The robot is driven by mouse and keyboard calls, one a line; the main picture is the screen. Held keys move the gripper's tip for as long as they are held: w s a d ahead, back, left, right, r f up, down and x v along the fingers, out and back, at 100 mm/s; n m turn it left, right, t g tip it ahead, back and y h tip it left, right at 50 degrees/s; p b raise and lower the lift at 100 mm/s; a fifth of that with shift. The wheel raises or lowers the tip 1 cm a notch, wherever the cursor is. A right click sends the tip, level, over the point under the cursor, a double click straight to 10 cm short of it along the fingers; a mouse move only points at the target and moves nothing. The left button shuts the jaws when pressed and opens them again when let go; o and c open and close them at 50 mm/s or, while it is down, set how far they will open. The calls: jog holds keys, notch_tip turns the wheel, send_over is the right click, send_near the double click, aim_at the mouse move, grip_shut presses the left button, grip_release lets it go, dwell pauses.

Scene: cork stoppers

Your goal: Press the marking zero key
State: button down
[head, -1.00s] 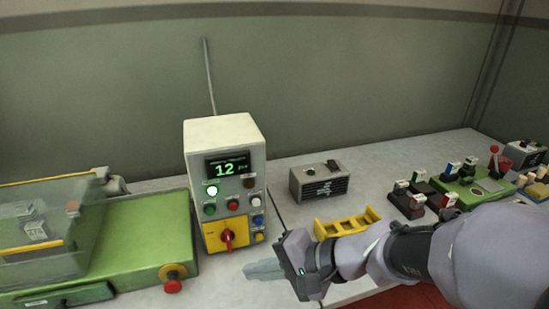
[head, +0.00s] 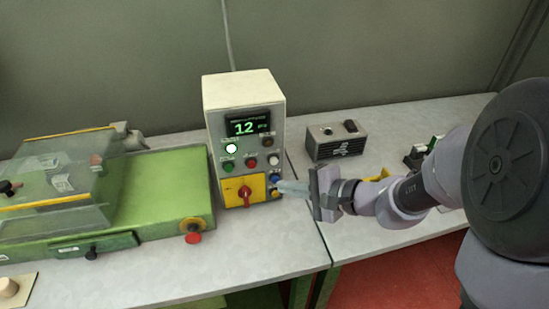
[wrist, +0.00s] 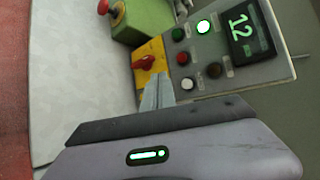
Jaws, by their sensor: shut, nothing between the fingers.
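A pale control box (head: 243,92) stands on the bench, its lit display (head: 248,128) reading 12. Below are a lit white-green lamp, a green button (head: 228,165), a red button (head: 252,163), a white button (head: 273,160), a blue button (head: 275,178) and a small yellow button (head: 275,193). Labels are too small to read, so I cannot tell which key is the marking zero key. My gripper (head: 281,186) is shut and empty, its tips close to the blue and yellow buttons; I cannot tell whether they touch. In the wrist view the fingers (wrist: 156,88) hide those two buttons.
A red rotary switch (head: 244,192) on a yellow plate sits just left of my fingertips. A green machine (head: 160,195) with a clear cover stands left of the box. A dark grey box (head: 337,142) stands behind my gripper.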

aim_at(274, 161)
jog(key=shift+w+a, duration=0.25)
jog(key=shift+w, duration=0.6)
jog(key=shift+w+a, duration=0.2)
jog(key=shift+w, duration=0.6)
jog(key=shift+w+a, duration=0.25)
jog(key=shift+w, duration=0.6)
jog(key=shift+w+a, duration=0.15)
jog(key=shift+w, duration=0.25)
jog(key=shift+w+a, duration=0.1)
jog(key=shift+w, duration=0.3)
dwell(0.5)
jog(key=shift+s+b, duration=0.1)
jog(key=shift+b, duration=0.25)
jog(key=shift+s+d+b, duration=0.25)
jog(key=shift+s+b, duration=0.2)
jog(key=shift+s, duration=0.25)
jog(key=shift+s, duration=0.1)
